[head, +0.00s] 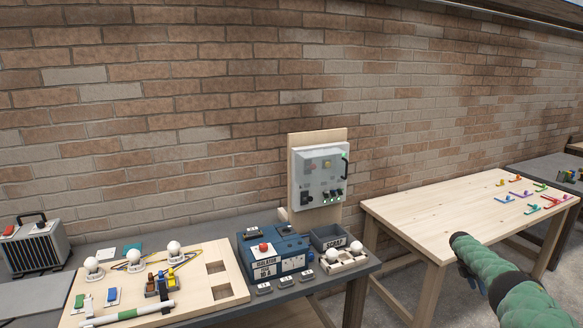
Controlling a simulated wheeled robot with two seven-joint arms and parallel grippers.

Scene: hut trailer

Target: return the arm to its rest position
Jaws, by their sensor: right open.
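My right arm (518,290) comes in at the lower right in a green padded sleeve, bent in front of the wooden table. My right gripper (469,275) shows only as a small dark part below the bend, mostly hidden by the sleeve. It is open, with nothing seen in it, and hangs over the gap between the two tables, apart from both. My left arm and gripper are not in view.
A pale wooden table (420,205) with small coloured parts stands at the right, close behind my arm. A dark workbench (210,238) at the left bears a blue isolator box (284,266), a bulb board (226,251) and an upright control panel (320,178). A brick wall (200,100) closes the back.

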